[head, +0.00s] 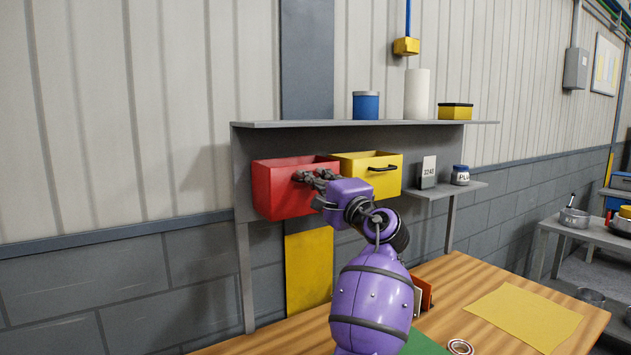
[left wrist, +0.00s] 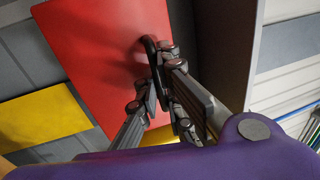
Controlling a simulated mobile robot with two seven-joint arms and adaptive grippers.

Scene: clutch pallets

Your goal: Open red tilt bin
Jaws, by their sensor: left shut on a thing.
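The red tilt bin (head: 278,203) hangs under the grey shelf, left of a yellow bin (head: 385,185). It leans out from the back panel and its top looks open in the head view. My left gripper (head: 302,177) is at its front face. In the left wrist view the red front (left wrist: 95,50) fills the upper left, and its dark handle (left wrist: 150,52) lies between the fingers of my left gripper (left wrist: 160,85), which are shut on it. In the head view my gripper hides the handle. My right gripper is in neither view.
The shelf (head: 350,124) above carries a blue canister (head: 366,106), a white roll (head: 417,95) and a yellow box (head: 456,111). A small side shelf (head: 450,191) stands right of the bins. A wooden table (head: 480,285) with a yellow sheet (head: 524,315) is below.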

